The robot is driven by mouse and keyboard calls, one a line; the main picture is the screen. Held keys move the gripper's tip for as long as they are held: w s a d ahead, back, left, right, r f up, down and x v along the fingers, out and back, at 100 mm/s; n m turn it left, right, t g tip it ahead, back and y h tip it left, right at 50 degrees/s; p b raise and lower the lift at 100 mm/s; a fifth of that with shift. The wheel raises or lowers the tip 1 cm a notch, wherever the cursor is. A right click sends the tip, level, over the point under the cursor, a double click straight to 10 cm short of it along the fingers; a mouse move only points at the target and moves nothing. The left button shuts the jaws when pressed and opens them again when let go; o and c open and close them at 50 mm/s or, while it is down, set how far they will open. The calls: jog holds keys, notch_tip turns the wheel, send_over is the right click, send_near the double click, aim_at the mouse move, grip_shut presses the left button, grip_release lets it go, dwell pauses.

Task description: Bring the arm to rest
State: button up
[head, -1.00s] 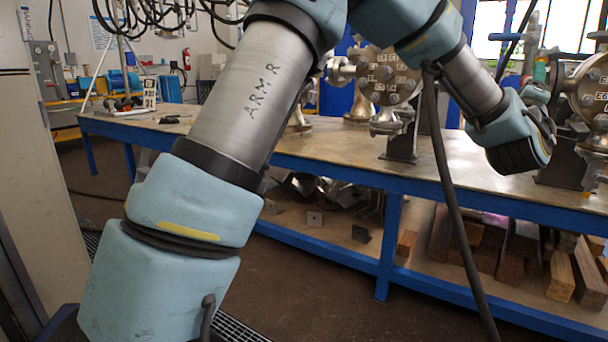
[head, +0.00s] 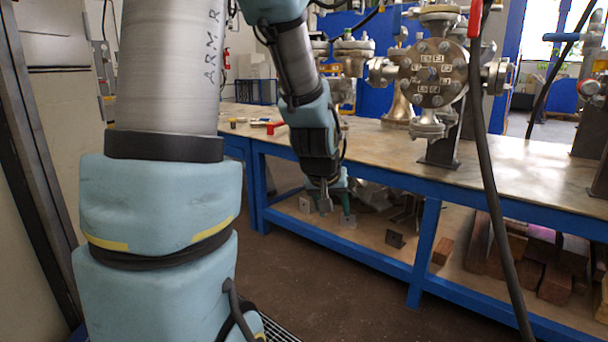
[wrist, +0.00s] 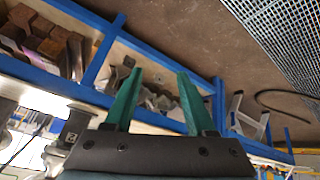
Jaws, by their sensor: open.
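My gripper (head: 333,208) hangs at the end of my arm, pointing down in front of the blue workbench (head: 375,262) in the head view. In the wrist view my gripper (wrist: 153,92) shows two green fingers spread apart with nothing between them. The fingers appear clear of the bench. My arm is bent, with its upper link at the left of the head view and the forearm coming down in the middle.
A flanged vessel (head: 436,73) stands on the bench top, with more metal fittings (head: 353,50) behind my forearm. Wooden blocks (head: 556,283) and metal brackets lie on the lower shelf. The brown floor (head: 330,300) before the bench is open.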

jog(key=s+a+f+g+y+p, duration=0.15)
jog(key=s+a+g, duration=0.25)
jog(key=s+a, duration=0.9)
notch_tip(320, 180, up, 31)
jog(key=w+p, duration=0.1)
jog(key=p, duration=3)
jog(key=shift+w+a+n+y, duration=0.15)
jog(key=shift+w+n+y, duration=0.2)
jog(key=shift+y, duration=0.1)
jog(key=shift+w, duration=0.1)
